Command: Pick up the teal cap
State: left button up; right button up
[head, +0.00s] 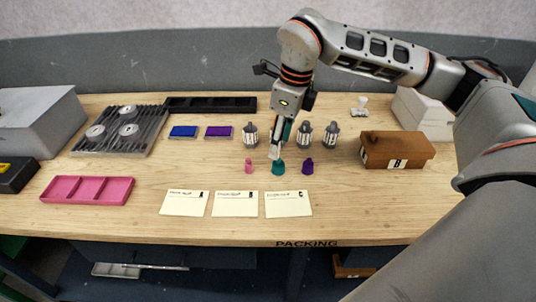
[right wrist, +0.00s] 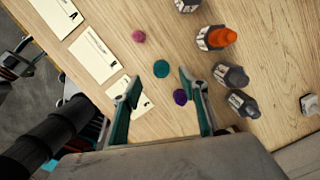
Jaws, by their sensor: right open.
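The teal cap (head: 278,168) stands on the wooden bench between a pink cap (head: 249,166) and a purple cap (head: 308,167). In the right wrist view the teal cap (right wrist: 161,68) shows just beyond the fingertips, between their lines. My right gripper (head: 275,152) points down just above and behind the teal cap, apart from it as far as I can see. Its fingers (right wrist: 160,82) are spread and hold nothing. The purple cap (right wrist: 180,97) shows near the right finger. A grey and black part at the left edge of the wrist view looks like my left gripper (right wrist: 14,66); its jaws are unclear.
Several grey striped holders (head: 304,134) stand behind the caps; one with an orange top (right wrist: 220,38) shows in the wrist view. Lettered cards (head: 236,204) lie in front. A pink tray (head: 88,189) is at left, a brown box (head: 397,149) at right.

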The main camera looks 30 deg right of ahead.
aim_at(280, 159)
notch_tip(280, 159, down, 2)
jog(key=shift+s+f, duration=0.15)
jog(key=shift+f, duration=0.1)
notch_tip(280, 159, down, 4)
jog(key=shift+f, duration=0.15)
jog(key=shift+w+a+f, duration=0.1)
jog(key=shift+w+f, duration=0.2)
jog(key=shift+f, duration=0.15)
jog(key=c, duration=0.8)
